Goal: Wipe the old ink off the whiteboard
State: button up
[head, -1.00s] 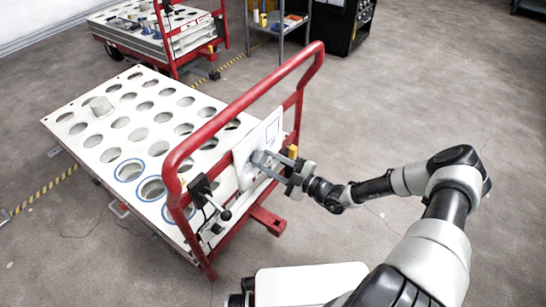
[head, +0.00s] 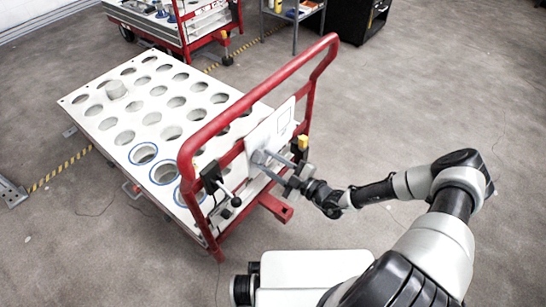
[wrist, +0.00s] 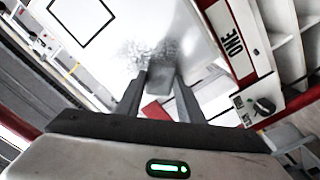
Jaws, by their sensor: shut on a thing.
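The whiteboard (head: 258,137) is a white panel fixed on the red push-handle frame of a cart, with a black square outline on its upper right part. The outline also shows on the whiteboard (wrist: 118,12) in the wrist view. My gripper (head: 262,160) is at the board's lower left part, shut on a small grey wiper (wrist: 160,82), mostly hidden between the fingers. A grey speckled ink smudge (wrist: 148,52) lies on the board just beyond the fingertips. I cannot tell whether the wiper touches the board.
The cart (head: 105,150) has a white top with rows of round holes, some ringed in blue. Its red handle (head: 262,90) rises around the board. A black lever (head: 212,178) sits left of the board. Another red cart (head: 190,25) and a shelf stand behind. Floor at right is clear.

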jog(key=shift+s+a, duration=0.35)
jog(key=shift+s, duration=0.05)
jog(key=shift+r+p, duration=0.75)
jog(key=shift+r, duration=0.15)
jog(key=shift+w+d+f+b, duration=0.15)
jog(key=shift+w+d+b, duration=0.3)
jog(key=shift+w+b, duration=0.1)
jog(key=shift+w+d+b, duration=0.4)
jog(key=shift+w+d, duration=0.15)
jog(key=shift+w, duration=0.25)
jog(key=shift+w+d+b, duration=0.8)
jog(key=shift+w, duration=0.25)
jog(key=shift+w+d+b, duration=0.75)
jog(key=shift+w+d, duration=0.05)
jog(key=shift+w, duration=0.2)
jog(key=shift+w+d, duration=0.2)
jog(key=shift+w, duration=0.1)
jog(key=shift+r, duration=0.2)
jog(key=shift+d, duration=0.1)
jog(key=shift+p+v, duration=0.45)
jog(key=shift+v, duration=2.5)
